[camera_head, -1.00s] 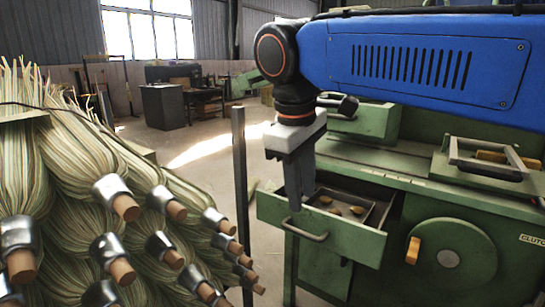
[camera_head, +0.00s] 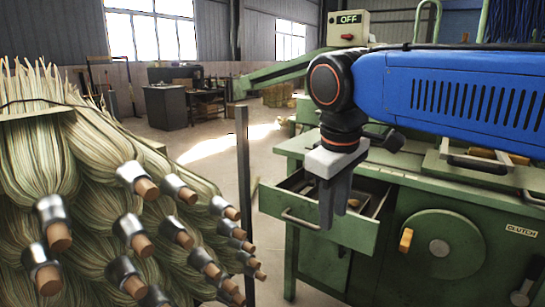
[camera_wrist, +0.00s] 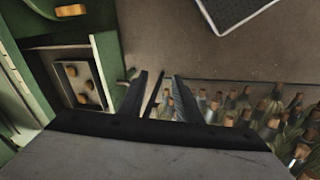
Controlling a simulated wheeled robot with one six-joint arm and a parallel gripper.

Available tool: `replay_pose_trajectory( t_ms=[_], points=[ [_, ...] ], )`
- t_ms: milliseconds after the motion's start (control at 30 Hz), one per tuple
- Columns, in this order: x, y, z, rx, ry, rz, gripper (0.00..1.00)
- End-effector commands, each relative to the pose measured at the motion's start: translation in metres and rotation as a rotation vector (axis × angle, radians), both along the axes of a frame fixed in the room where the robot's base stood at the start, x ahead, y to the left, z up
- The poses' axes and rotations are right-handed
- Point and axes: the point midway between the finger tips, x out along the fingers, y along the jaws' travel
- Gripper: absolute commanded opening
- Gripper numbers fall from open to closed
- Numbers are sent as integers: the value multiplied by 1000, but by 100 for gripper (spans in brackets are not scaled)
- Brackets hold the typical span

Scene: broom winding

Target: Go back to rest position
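My gripper (camera_head: 333,214) points down in front of the open green drawer (camera_head: 315,230), above floor level. Its two grey fingers are apart with nothing between them; they also show apart in the wrist view (camera_wrist: 160,85). The blue arm reaches in from the right and hides part of the machine. In the wrist view the drawer's inside (camera_wrist: 80,85) holds several small orange-brown pieces.
Bundled brooms (camera_head: 130,215) with metal collars and wooden ends fill the left side, beside a dark post (camera_head: 243,170). The green machine (camera_head: 440,220) with a round wheel stands right. Open floor (camera_head: 215,145) lies behind.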

Motion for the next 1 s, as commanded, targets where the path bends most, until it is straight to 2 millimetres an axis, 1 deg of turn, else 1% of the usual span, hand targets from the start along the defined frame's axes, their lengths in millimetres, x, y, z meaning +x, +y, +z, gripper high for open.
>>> replay_pose_trajectory(
  t_ms=[33, 133, 267, 400, 567, 600, 700, 800, 900, 1000],
  points=[
    [-3, -10, -6, 10, -6, -27, 31],
    [-8, -32, -20, 38, -24, -91, 31],
    [-21, -64, -47, 83, -54, -196, 31],
    [-36, -95, -78, 131, -92, -312, 31],
    [-58, -126, -115, 182, -140, -448, 31],
    [-63, -132, -125, 194, -151, -483, 31],
    [-77, -147, -147, 223, -184, -563, 31],
    [-88, -158, -167, 246, -212, -632, 31],
    [-96, -165, -181, 262, -233, -679, 31],
    [-100, -168, -189, 271, -245, -707, 31]
  ],
)
